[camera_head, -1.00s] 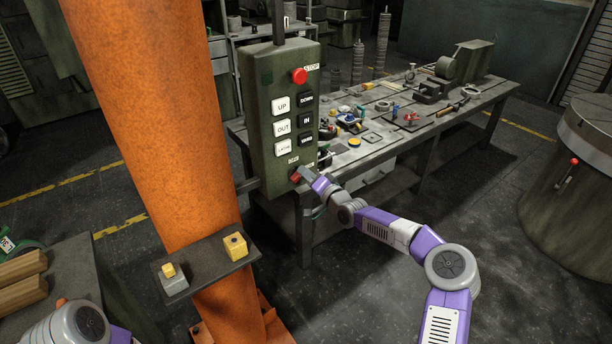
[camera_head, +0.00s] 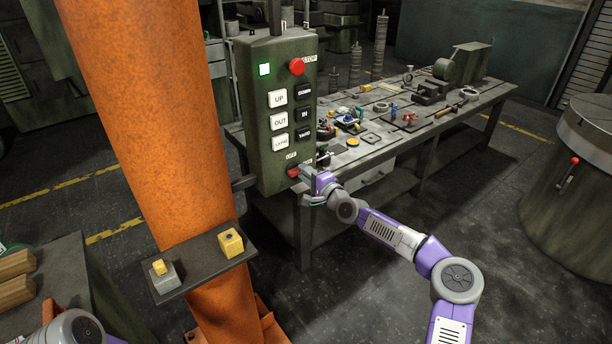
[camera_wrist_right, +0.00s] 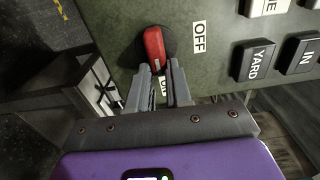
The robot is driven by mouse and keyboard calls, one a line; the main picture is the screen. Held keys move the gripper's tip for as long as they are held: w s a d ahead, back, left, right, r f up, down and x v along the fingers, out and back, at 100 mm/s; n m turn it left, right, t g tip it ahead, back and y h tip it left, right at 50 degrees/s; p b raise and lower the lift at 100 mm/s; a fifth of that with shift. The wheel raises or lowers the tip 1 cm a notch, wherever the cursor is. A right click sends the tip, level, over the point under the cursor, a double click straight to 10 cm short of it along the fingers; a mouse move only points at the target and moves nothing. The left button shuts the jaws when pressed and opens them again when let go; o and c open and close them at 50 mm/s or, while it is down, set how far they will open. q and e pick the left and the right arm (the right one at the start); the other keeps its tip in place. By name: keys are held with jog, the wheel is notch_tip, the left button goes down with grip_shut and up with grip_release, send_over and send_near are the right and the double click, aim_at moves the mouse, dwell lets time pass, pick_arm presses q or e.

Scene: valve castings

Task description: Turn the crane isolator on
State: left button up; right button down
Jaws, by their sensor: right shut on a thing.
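The crane control box (camera_head: 250,115) hangs beside the orange column. Its red isolator knob (camera_head: 293,171) is low on the front face and partly hidden by my right gripper (camera_head: 305,175). The wrist view shows the knob (camera_wrist_right: 154,45) on a dark round plate, with its near end between the fingertips (camera_wrist_right: 158,71). The gripper is shut on it. The OFF label (camera_wrist_right: 199,37) is clear of the knob; the ON label (camera_wrist_right: 164,85) is partly hidden behind the fingers. My left gripper is out of view.
A red STOP button (camera_head: 297,67) and several white and black push buttons sit above the knob. A cluttered workbench (camera_head: 400,153) stands behind the box. A small shelf (camera_head: 203,264) with two yellow-topped pieces is on the orange column (camera_head: 150,120). Open floor lies at the lower right.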

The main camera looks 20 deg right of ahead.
dwell(0.3)
jog(key=c, duration=1)
grip_release()
jog(key=shift+c, duration=0.2)
jog(key=shift+s, duration=0.1)
jog(key=v, duration=0.7)
jog(key=shift+s+p, duration=0.15)
jog(key=shift+p, duration=0.15)
